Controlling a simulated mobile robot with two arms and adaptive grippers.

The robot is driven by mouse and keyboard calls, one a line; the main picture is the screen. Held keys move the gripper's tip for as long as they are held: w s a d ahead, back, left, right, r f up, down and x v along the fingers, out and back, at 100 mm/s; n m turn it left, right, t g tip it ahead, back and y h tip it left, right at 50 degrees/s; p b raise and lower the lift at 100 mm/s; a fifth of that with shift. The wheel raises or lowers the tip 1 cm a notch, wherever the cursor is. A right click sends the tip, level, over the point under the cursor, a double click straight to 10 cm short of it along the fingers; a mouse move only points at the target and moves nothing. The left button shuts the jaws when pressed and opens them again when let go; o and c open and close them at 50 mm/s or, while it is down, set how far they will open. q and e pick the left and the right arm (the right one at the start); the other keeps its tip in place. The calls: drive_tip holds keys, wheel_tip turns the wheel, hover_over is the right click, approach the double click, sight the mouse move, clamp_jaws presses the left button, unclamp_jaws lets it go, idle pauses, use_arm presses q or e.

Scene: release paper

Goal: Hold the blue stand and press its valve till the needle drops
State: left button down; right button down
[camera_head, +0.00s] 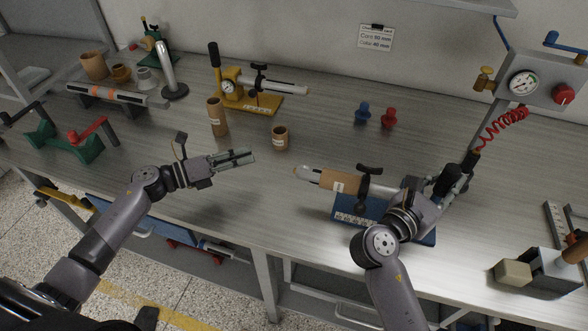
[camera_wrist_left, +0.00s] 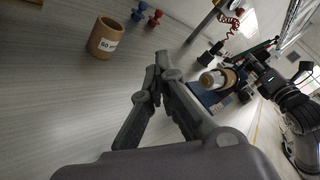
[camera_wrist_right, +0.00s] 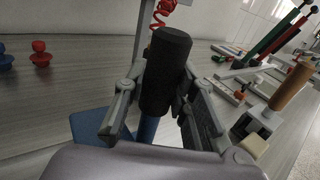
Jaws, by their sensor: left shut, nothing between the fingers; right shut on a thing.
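The blue stand (camera_head: 345,210) is on the bench at centre right, carrying a horizontal grey cylinder with a tan tube (camera_head: 340,181) and a pale tip. A black clamp knob (camera_head: 370,169) sits above it. My right gripper (camera_wrist_right: 157,92) is shut around the stand's upright black handle (camera_wrist_right: 166,60), with a blue post below it. My left gripper (camera_head: 250,157) is shut and empty above the bench, left of the tube's tip and apart from it. The round gauge (camera_head: 523,83) is on the grey wall box; its needle is too small to read. I cannot make out the valve.
A red coiled hose (camera_head: 503,124) hangs from the box toward the right gripper. A 60 mm tan ring (camera_wrist_left: 107,38) stands near the left gripper. Blue (camera_head: 362,112) and red (camera_head: 388,117) plugs and a yellow stand (camera_head: 255,100) are farther back. Bench front centre is clear.

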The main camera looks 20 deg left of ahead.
use_arm(q)
drive_tip(key=shift+d, duration=0.1)
drive_tip(key=shift+d, duration=4.3)
drive_tip(key=shift+d, duration=0.4)
drive_tip(key=shift+d, duration=0.2)
drive_tip(key=shift+d, duration=0.45)
idle(0.5)
drive_tip(key=shift+a, duration=1)
drive_tip(key=shift+a, duration=0.1)
